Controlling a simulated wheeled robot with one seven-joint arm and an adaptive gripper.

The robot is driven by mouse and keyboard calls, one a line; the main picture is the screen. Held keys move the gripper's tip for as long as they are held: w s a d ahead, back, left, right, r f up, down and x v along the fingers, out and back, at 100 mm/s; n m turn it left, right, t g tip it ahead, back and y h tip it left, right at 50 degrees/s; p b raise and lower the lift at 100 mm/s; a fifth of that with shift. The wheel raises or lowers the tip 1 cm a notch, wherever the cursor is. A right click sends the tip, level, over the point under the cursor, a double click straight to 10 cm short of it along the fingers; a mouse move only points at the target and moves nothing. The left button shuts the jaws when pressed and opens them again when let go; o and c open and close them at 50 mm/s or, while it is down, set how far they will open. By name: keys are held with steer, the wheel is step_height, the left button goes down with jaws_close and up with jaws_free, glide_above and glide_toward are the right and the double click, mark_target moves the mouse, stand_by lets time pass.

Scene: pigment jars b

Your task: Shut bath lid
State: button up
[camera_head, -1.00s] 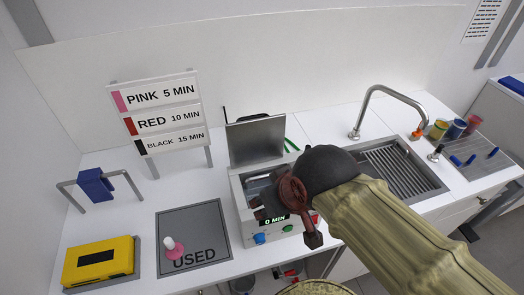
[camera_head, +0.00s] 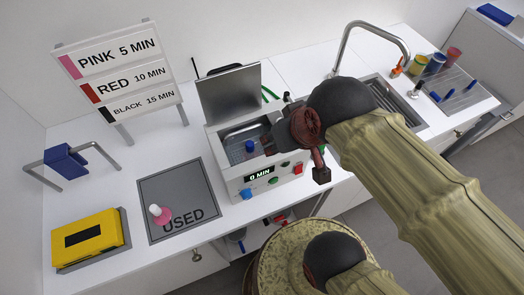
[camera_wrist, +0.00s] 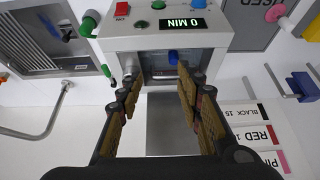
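The bath (camera_head: 222,178) is a white box with a metal basin and a display reading 0 MIN. Its lid (camera_head: 230,95), a grey metal plate, stands open and nearly upright at the back edge. A small blue-topped thing (camera_head: 249,146) stands inside the basin. My gripper (camera_head: 280,138) is above the bath's right side, in front of the lid and apart from it as far as I can tell. In the wrist view, my gripper (camera_wrist: 160,84) is open with nothing between its fingers. The bath (camera_wrist: 150,42) appears beyond the fingertips, and the lid (camera_wrist: 172,128) lies between the fingers in the picture.
A grey USED mat (camera_head: 170,197) with a pink-topped piece (camera_head: 158,213) lies left of the bath. A yellow box (camera_head: 88,240), a blue piece on a rack (camera_head: 66,160) and a time sign (camera_head: 120,75) are further left. The sink and tap (camera_head: 372,30) are at right.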

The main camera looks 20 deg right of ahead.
steer(key=c, duration=0.3)
